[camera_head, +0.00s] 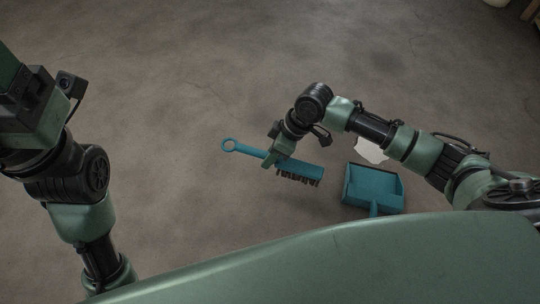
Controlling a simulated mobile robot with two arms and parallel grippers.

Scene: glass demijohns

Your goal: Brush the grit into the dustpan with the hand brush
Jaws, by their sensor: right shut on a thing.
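The hand brush (307,170) is teal with dark bristles pointing down and a ring at the left end of its handle. My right gripper (271,159) is shut on the brush where handle and head meet, left of the dustpan. The teal dustpan (372,186) lies on the floor, its handle pointing toward me and partly hidden by my green body. I cannot make out any grit on the floor. My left gripper (22,95) is at the upper left, cut by the picture's edge; its fingertips do not show clearly.
A pale flat patch (371,151) lies on the floor behind the dustpan, partly hidden by my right arm. The grey-brown concrete floor (180,120) is clear to the left and beyond the brush. Pale and wooden objects (529,10) are cut off at the top right corner.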

